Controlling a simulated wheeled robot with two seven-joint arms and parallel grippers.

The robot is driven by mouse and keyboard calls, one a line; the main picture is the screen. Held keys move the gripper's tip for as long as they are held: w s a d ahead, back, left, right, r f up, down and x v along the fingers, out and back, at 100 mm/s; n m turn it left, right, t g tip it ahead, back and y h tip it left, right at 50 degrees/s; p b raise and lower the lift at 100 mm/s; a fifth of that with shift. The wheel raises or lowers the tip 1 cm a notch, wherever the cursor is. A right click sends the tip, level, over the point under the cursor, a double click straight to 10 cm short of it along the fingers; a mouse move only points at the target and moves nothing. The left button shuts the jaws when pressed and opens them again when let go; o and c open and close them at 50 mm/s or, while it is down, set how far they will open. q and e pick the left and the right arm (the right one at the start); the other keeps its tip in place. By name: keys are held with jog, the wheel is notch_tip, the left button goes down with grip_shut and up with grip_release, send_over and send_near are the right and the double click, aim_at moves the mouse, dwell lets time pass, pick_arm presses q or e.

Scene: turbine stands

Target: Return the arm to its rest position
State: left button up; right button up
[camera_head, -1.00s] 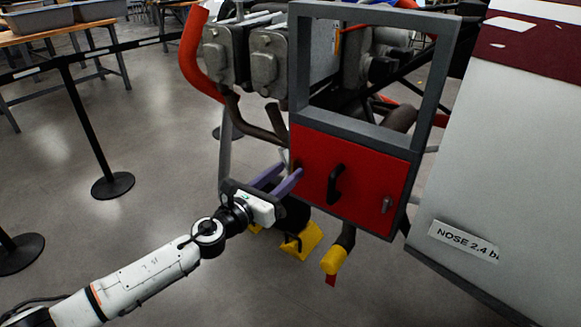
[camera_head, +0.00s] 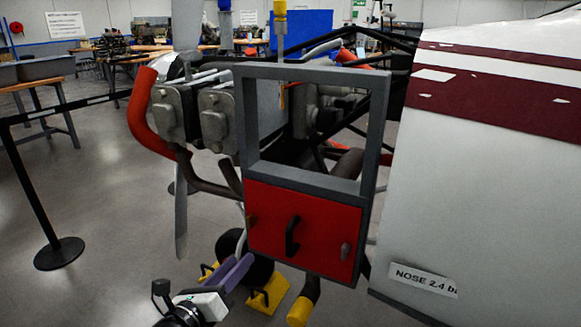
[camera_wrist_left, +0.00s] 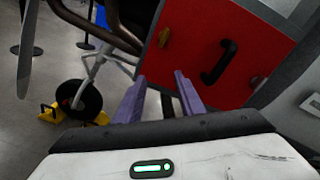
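My left gripper (camera_head: 234,268) is at the bottom of the head view, below and to the left of the red panel (camera_head: 327,239). Its two purple fingers are apart with nothing between them; they also show in the left wrist view (camera_wrist_left: 158,90). The red panel sits in the lower part of a grey frame (camera_head: 378,130). It carries a black handle (camera_head: 292,237), which the fingers do not touch in the wrist view (camera_wrist_left: 218,62). Most of my left arm is below the picture edge. My right gripper is not in view.
The engine (camera_head: 180,112) with a red hose is behind the frame. A white nose panel (camera_head: 450,190) fills the right side. A yellow wheel chock (camera_head: 268,295) lies on the floor below. A black barrier post (camera_head: 58,252) stands at the left. Floor between is clear.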

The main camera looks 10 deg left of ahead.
pick_arm(q)
jog(key=s+f+n+g+y, duration=0.1)
jog(key=s+f+n+g, duration=0.3)
jog(key=s+f+n, duration=0.7)
jog(key=s+d+f+n+g+y, duration=0.1)
jog(key=s+f+n+g, duration=0.3)
jog(key=s+f+n, duration=0.8)
jog(key=s+n+y, duration=0.1)
jog(key=s+n, duration=0.7)
jog(key=shift+d+f+n, duration=0.2)
jog(key=shift+d+n, duration=0.05)
jog(key=shift+n, duration=0.05)
jog(key=shift+c, duration=0.2)
jog(key=shift+c, duration=0.4)
